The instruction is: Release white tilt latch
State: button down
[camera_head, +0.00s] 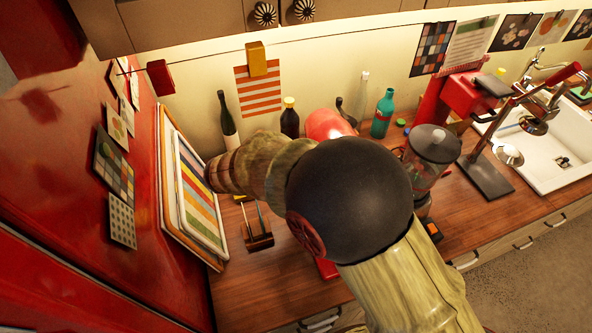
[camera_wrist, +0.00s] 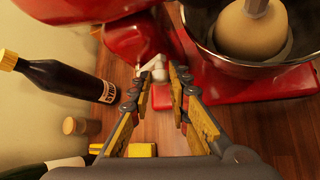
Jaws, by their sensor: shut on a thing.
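The white tilt latch (camera_wrist: 154,68) is a small pale piece on the side of a red stand mixer (camera_wrist: 255,82) in the wrist view. My gripper (camera_wrist: 162,72) is shut on the latch, with its fingertips at either side of it. The mixer's red head fills the top of that view, and its bowl is at the top right. In the head view my arm covers most of the mixer.
On the wooden counter (camera_head: 262,285) stand a green bottle (camera_head: 228,122), a teal bottle (camera_head: 383,114) and a blender (camera_head: 430,150). Striped boards (camera_head: 160,180) lean at left.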

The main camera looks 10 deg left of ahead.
jog(key=shift+w+a+r+g+p, duration=0.15)
jog(key=shift+w+r+g+p, duration=0.2)
jog(key=shift+p, duration=0.7)
jog(key=shift+n+p, duration=0.3)
jog(key=shift+p, duration=0.1)
jog(key=shift+g, duration=0.25)
jog(key=c, duration=1.8)
grip_release()
jog(key=shift+o, duration=0.7)
jog(key=shift+a, duration=0.1)
jog(key=v, duration=1.1)
jog(key=shift+s+a+r, duration=0.2)
jog(key=shift+a, duration=0.15)
jog(key=shift+s, duration=0.1)
